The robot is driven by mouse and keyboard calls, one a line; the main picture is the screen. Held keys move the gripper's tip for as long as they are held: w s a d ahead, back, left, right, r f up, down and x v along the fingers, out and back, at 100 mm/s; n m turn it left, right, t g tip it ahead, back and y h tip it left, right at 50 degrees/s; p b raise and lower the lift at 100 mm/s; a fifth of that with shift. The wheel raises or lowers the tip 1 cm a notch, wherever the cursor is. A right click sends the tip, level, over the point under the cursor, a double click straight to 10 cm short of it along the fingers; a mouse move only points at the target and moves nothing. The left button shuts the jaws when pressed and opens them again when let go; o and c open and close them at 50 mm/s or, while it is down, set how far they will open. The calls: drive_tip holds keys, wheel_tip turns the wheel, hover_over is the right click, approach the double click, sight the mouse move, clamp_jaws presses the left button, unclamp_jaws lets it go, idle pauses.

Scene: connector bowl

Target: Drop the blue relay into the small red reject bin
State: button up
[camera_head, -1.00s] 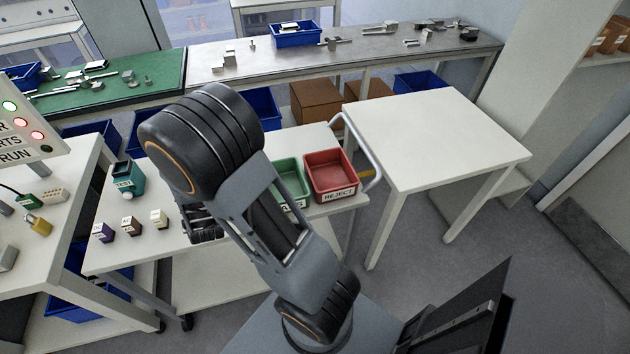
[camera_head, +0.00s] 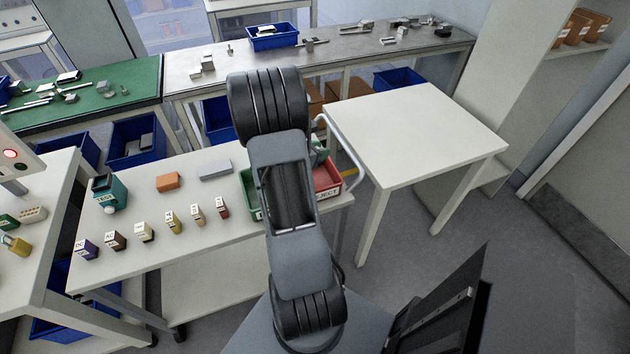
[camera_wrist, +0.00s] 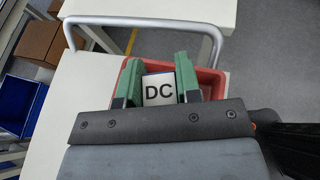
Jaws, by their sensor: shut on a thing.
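The relay (camera_wrist: 159,91) is between the green fingers of my gripper (camera_wrist: 158,72) in the wrist view. It shows a white face marked DC and a thin blue edge at its far end. My gripper is shut on it. The red reject bin (camera_wrist: 209,79) lies beneath and around the fingers in that view, with the relay above it. In the head view the red bin (camera_head: 329,178) is partly hidden by my arm, with its REJECT label partly showing. A green finger (camera_head: 319,153) shows over the bin there; the relay is hidden.
A green bin (camera_head: 249,196) stands left of the red one, mostly behind my arm. Several small relays, a teal TEST box (camera_head: 108,193), an orange block (camera_head: 168,182) and a grey block (camera_head: 214,170) sit on the table. A metal rail (camera_wrist: 150,22) runs along the table end.

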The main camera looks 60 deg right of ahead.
sight(321, 164)
drive_tip(key=shift+s+d+f, duration=0.15)
drive_tip(key=shift+s+f, duration=0.15)
drive_tip(key=shift+s, duration=0.05)
drive_tip(key=shift+f+b, duration=2.1)
drive_tip(key=shift+f, duration=0.6)
drive_tip(key=o, duration=1)
drive_tip(key=shift+w, duration=0.1)
drive_tip(key=v, duration=1.4)
drive_tip(key=shift+f, duration=0.1)
